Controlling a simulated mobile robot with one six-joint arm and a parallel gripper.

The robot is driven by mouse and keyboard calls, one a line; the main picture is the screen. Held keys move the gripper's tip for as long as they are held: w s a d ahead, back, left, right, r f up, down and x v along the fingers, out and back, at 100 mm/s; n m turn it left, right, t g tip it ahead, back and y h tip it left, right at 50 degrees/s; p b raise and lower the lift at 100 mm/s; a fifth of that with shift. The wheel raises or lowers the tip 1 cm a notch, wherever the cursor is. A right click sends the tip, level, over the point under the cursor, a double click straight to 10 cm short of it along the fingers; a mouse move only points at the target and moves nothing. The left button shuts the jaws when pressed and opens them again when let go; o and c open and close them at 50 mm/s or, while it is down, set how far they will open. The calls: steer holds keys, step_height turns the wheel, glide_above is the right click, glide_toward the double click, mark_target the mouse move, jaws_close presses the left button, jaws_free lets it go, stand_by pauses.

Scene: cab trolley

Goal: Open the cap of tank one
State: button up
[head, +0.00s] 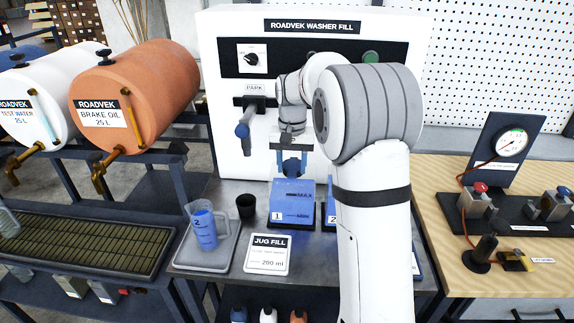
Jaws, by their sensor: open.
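Tank one (292,213) is a blue box with a white "1" label, standing on the grey bench below the washer fill machine. My gripper (291,172) points down just above the top of tank one, its fingers apart. I cannot make out the cap of tank one; the gripper covers the top there. I cannot tell whether the fingers touch the tank. Tank two (328,216), also blue, stands to the right, mostly hidden behind my arm.
A jug (204,229) with blue liquid stands on a grey tray (190,259) at the left. A black cup (245,206) and a jug fill card (267,255) are near tank one. The machine's nozzle (244,130) hangs to the left of my gripper. A gauge stand (508,150) is at right.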

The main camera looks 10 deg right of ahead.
steer(key=shift+f, duration=0.3)
jaws_close()
stand_by(0.4)
